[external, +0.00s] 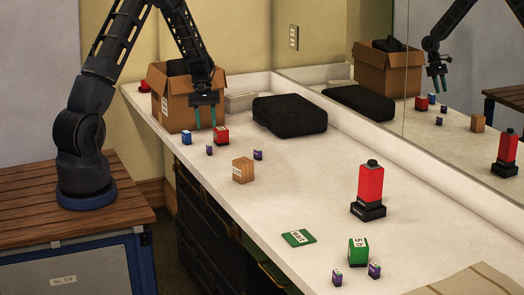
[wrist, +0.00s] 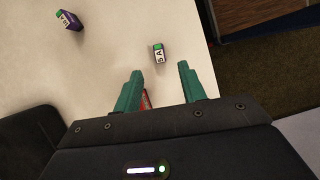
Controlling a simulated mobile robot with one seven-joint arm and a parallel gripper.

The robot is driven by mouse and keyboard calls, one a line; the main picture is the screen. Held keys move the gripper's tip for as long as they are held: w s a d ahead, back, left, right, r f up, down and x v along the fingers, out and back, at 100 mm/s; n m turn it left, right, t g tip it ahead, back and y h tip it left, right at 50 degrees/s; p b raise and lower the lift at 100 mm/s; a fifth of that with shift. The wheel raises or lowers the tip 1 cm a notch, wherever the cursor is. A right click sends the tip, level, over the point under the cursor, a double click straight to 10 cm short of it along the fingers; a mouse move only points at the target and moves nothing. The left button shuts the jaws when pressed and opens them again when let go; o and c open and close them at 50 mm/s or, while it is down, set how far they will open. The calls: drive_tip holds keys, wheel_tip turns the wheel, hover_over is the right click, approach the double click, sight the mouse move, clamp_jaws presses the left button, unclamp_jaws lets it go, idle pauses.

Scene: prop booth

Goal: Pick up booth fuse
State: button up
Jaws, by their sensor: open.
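No object here is clearly marked as the booth fuse. Two small dark purple labelled blocks stand on the white counter (external: 315,165) near my gripper: a nearer-left one (external: 210,150) and one to its right (external: 258,155). The wrist view shows two small green-ended labelled blocks, one purple at upper left (wrist: 69,20) and one ahead of the fingertips (wrist: 158,54). My gripper (external: 205,118) has its teal fingers apart and empty, pointing down above the counter's far-left end. A red block (external: 221,136) is close below it; a sliver of red shows beside the left finger.
A blue block (external: 186,137), wooden cube (external: 243,170), cardboard box (external: 161,108) and black case (external: 290,115) are around. A red-and-black device (external: 369,185), green card (external: 298,238), green block (external: 358,251) and two purple blocks (external: 374,270) are nearer. A mirror (external: 440,60) backs the counter.

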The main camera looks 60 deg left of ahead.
sight(209, 145)
drive_tip(key=shift+x, duration=4.65)
drive_tip(key=shift+w, duration=0.1)
clamp_jaws()
